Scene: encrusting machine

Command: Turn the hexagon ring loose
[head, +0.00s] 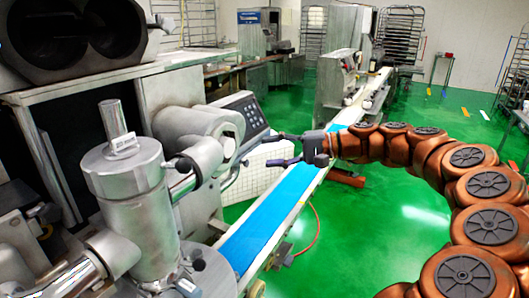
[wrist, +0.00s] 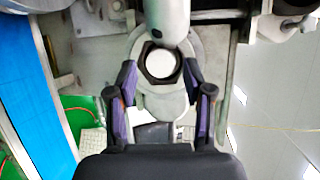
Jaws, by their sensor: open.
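The hexagon ring (wrist: 143,70) shows in the wrist view as a dark six-sided rim around a pale round centre. It sits at the machine's grey round end, just below a grey cylinder in the picture. My gripper (wrist: 160,75) is open, with its two purple-padded fingers on the left and right of the ring. Gaps show between the pads and the ring, and nothing is held. I cannot tell how far the fingertips are from it in depth. In the head view my gripper (head: 274,149) points left toward the machine. I cannot make out the ring there.
The steel encrusting machine (head: 130,185) with its upright cylinder fills the left of the head view. A blue conveyor belt (head: 265,220) runs below my gripper. A control panel (head: 246,115) stands close behind. Green floor (head: 350,235) is open to the right.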

